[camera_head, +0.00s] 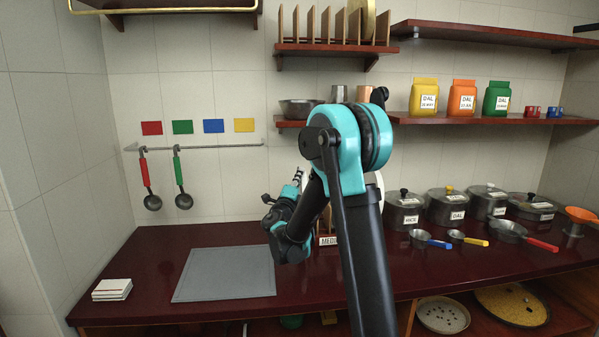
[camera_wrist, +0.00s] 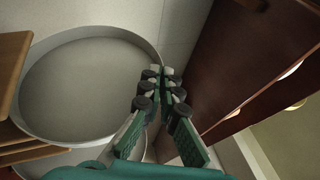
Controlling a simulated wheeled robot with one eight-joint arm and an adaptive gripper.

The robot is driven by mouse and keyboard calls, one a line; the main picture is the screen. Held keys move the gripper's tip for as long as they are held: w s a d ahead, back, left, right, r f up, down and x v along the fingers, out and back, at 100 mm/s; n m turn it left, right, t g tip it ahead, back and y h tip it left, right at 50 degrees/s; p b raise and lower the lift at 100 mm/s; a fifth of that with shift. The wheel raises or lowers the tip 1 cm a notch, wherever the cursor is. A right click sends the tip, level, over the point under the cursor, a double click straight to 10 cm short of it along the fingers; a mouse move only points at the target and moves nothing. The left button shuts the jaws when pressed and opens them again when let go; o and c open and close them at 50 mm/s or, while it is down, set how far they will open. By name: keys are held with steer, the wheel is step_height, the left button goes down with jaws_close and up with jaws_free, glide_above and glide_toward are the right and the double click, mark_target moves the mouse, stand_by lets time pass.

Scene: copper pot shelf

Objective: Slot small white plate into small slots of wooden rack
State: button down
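My gripper (camera_head: 297,178) is raised above the counter, left of my arm's large teal joint. In the wrist view its fingertips (camera_wrist: 162,72) come together almost touching, with nothing clearly seen between them. A round, pale grey-white dish with a raised rim (camera_wrist: 85,85) stands left of the fingers in that view; its rim passes close to the tips, and contact cannot be told. Wooden slats (camera_wrist: 12,75) stand beside it at the left edge. In the head view a rack with a partly hidden label "MEDI" (camera_head: 328,240) is behind my arm. I cannot identify the small white plate with certainty.
A grey mat (camera_head: 225,274) and white stacked pieces (camera_head: 112,288) lie on the counter's left. Labelled pots (camera_head: 450,206) and pans (camera_head: 508,231) stand on the right. Another wooden rack (camera_head: 330,25) is on the upper shelf; ladles (camera_head: 183,200) hang at left.

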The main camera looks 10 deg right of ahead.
step_height(320, 180, down, 8)
steer(key=shift+r, duration=0.2)
stand_by(0.7)
stand_by(0.4)
steer(key=c, duration=1.6)
jaws_free()
steer(key=shift+c, duration=0.2)
steer(key=shift+s, duration=0.15)
steer(key=shift+c, duration=0.4)
steer(key=v, duration=0.4)
steer(key=shift+s+a+f, duration=0.1)
steer(key=shift+a+f, duration=0.05)
steer(key=shift+s, duration=0.1)
